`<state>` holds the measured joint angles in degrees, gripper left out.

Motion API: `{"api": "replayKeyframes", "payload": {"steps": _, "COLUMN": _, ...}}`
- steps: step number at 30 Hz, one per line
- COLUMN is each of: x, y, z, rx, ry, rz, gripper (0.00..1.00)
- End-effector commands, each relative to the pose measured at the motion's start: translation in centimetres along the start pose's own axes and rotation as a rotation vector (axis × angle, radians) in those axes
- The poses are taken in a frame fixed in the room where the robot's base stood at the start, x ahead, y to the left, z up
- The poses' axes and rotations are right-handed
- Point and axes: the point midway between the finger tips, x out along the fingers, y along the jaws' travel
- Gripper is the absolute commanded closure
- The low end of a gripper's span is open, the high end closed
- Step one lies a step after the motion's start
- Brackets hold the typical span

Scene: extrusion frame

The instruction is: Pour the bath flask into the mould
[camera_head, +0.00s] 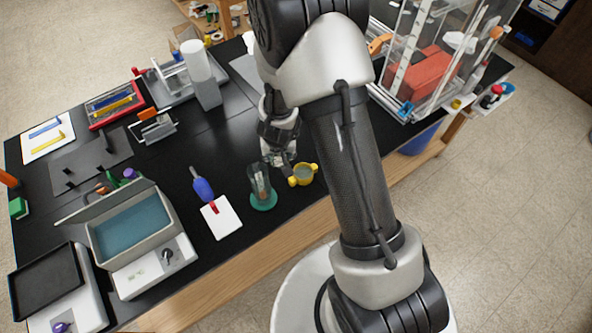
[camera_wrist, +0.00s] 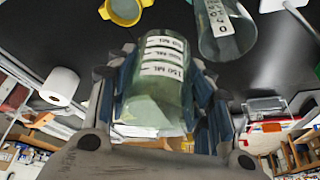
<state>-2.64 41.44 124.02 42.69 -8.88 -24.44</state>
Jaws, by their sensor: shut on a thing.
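My gripper (camera_head: 280,158) is over the front part of the black bench, just up and left of the yellow mould (camera_head: 302,174). In the wrist view my gripper (camera_wrist: 163,68) is shut on a clear greenish flask (camera_wrist: 158,98) with white volume marks, one reading 150 ML. In the head view the flask is mostly hidden by my gripper. The mould also shows in the wrist view (camera_wrist: 125,10), apart from the flask's end. I cannot tell how far the flask is tilted or whether liquid is leaving it.
A second glass vessel (camera_head: 259,180) stands on a green round mat (camera_head: 264,203), close left of the mould; it shows in the wrist view (camera_wrist: 226,35) with a label. A white card (camera_head: 221,218) and an open bath box (camera_head: 132,232) lie further left. A clear enclosure (camera_head: 425,60) stands right.

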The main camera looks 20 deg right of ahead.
Motion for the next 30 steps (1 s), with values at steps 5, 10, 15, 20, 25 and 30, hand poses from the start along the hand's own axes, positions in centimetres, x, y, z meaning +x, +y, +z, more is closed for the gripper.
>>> {"api": "replayKeyframes", "payload": {"steps": 5, "x": -0.2, "y": 0.6, "z": -0.2, "rx": -0.006, "ry": 0.009, "rz": 0.014, "gripper": 0.78}}
{"api": "replayKeyframes", "payload": {"steps": 10, "x": -1.5, "y": 0.7, "z": -0.7, "rx": -0.009, "ry": 0.012, "rz": 0.017, "gripper": 0.78}}
{"api": "replayKeyframes", "payload": {"steps": 15, "x": -4.0, "y": 0.7, "z": -1.7, "rx": -0.009, "ry": 0.012, "rz": 0.016, "gripper": 0.78}}
{"api": "replayKeyframes", "payload": {"steps": 20, "x": -5.1, "y": 0.6, "z": -2.1, "rx": -0.008, "ry": 0.012, "rz": 0.016, "gripper": 0.78}}
{"api": "replayKeyframes", "payload": {"steps": 25, "x": -4.8, "y": 0.6, "z": -2.0, "rx": -0.008, "ry": 0.012, "rz": 0.016, "gripper": 0.78}}
{"api": "replayKeyframes", "payload": {"steps": 30, "x": -4.5, "y": 0.7, "z": -1.9, "rx": -0.010, "ry": 0.011, "rz": 0.016, "gripper": 0.78}}
